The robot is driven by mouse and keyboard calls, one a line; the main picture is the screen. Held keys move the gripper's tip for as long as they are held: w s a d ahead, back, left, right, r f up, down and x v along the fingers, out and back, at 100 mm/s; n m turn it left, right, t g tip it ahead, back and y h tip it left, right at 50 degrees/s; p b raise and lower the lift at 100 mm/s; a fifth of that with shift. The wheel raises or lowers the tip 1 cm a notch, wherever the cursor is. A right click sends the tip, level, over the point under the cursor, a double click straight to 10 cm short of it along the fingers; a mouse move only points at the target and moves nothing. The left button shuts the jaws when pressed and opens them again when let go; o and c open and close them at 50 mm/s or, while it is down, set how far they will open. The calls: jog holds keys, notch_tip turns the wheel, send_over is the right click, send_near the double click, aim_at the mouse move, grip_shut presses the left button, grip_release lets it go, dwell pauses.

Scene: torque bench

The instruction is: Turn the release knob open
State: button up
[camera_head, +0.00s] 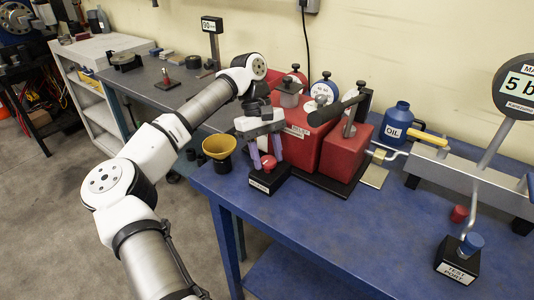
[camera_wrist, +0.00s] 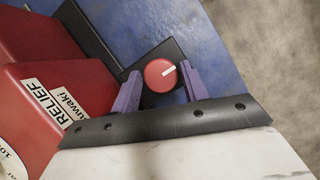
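A round red knob (camera_head: 268,161) sits on a small black block (camera_head: 262,186) at the left end of the blue bench. The block's white label is too small to read. In the wrist view the knob (camera_wrist: 160,75) shows a white line pointing to the upper right. My gripper (camera_head: 265,155) points down over the block with its two purple fingers apart. In the wrist view the fingers of my gripper (camera_wrist: 160,80) stand on either side of the knob, with a visible gap at each side. Nothing is held.
Red housings (camera_head: 345,150) stand close to the right of my gripper; one carries a "RELIEF" label (camera_wrist: 45,105). A yellow funnel cup (camera_head: 219,150) stands to its left. A blue oil can (camera_head: 396,122) and a test port block (camera_head: 457,262) are farther right. The bench's front middle is clear.

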jog(key=c, duration=0.6)
